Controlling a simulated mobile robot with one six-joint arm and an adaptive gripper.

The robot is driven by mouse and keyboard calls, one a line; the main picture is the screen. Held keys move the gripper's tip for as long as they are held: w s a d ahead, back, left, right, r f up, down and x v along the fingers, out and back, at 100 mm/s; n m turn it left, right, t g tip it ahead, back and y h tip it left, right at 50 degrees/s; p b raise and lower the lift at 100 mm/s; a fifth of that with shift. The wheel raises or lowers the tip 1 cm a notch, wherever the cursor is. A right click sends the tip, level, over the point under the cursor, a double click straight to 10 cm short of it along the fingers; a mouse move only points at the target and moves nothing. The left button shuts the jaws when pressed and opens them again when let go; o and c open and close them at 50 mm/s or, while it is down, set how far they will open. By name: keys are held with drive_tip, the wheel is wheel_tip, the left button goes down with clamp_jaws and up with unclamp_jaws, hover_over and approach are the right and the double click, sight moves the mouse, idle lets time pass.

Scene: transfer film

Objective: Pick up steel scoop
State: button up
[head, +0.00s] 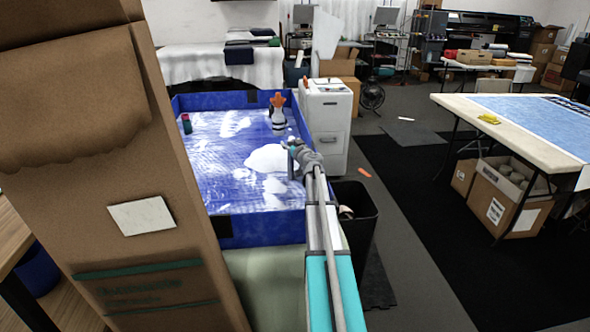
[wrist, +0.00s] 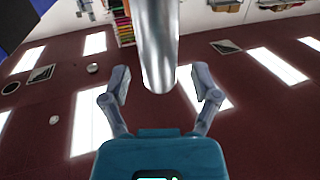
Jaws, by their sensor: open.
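In the wrist view my gripper (wrist: 160,90) has its two grey fingers spread apart above a teal palm. A thick, shiny metal cylinder (wrist: 158,45) comes down from the top edge and ends between the fingertips, with a visible gap on each side. I cannot tell whether it is part of the steel scoop. In the head view the end of my arm shows beside the right part of a blue-walled tray (head: 262,231); its fingers are too small to read there. I cannot make out a scoop for sure in the head view.
The tray holds a white heap (head: 270,158), an orange-topped bottle (head: 278,118) and a small red-green container (head: 187,124). A tall cardboard box (head: 95,100) blocks the left. A white cabinet (head: 331,115) and black bin (head: 357,215) stand right of the tray.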

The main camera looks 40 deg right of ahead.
clamp_jaws()
idle(0.3)
drive_tip(key=shift+r, duration=0.15)
idle(0.3)
wheel_tip(320, 180, up, 10)
drive_tip(key=p, duration=1)
idle(0.7)
